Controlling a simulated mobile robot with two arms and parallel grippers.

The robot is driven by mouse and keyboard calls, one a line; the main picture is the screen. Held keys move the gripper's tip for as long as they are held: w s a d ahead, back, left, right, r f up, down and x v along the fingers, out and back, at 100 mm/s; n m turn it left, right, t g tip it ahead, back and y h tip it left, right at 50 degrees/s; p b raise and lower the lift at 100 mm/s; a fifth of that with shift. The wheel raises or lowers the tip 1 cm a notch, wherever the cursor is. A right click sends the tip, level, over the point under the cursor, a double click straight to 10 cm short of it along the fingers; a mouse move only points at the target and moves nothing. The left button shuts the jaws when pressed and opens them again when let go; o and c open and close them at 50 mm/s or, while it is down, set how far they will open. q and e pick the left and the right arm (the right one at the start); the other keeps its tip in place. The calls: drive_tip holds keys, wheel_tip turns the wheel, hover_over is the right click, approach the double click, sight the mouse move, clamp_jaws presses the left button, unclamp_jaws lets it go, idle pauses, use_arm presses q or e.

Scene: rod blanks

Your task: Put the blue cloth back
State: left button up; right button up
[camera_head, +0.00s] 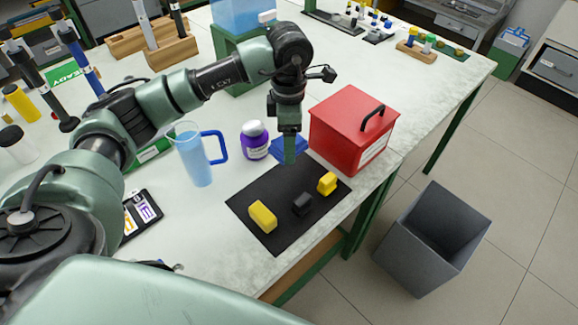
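The blue cloth (277,149) lies on the white table, just behind the black mat (277,181) and between the purple jar (254,141) and the red box. My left gripper (289,158) points down in front of the cloth and hides its middle. Cloth shows on both sides of the fingers. The fingers appear close together as one narrow block, so I cannot tell whether they are open, shut, or touching the cloth. My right gripper is not in view.
Two yellow blocks (262,216) and a black block (302,204) lie on the mat. The red box (352,130) stands close on the right, a light blue jug (194,153) on the left. A grey bin (432,240) stands on the floor beyond the table edge.

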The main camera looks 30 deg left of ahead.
sight(289, 177)
use_arm(q)
wheel_tip(289, 177, down, 11)
drive_tip(key=shift+r+p, duration=0.1)
drive_tip(key=shift+p, duration=0.65)
drive_tip(key=shift+f, duration=0.25)
drive_tip(key=o, duration=1.3)
drive_tip(key=shift+o, duration=0.2)
drive_tip(key=shift+r, duration=0.25)
wheel_tip(289, 177, up, 12)
drive_tip(key=shift+b, duration=0.9)
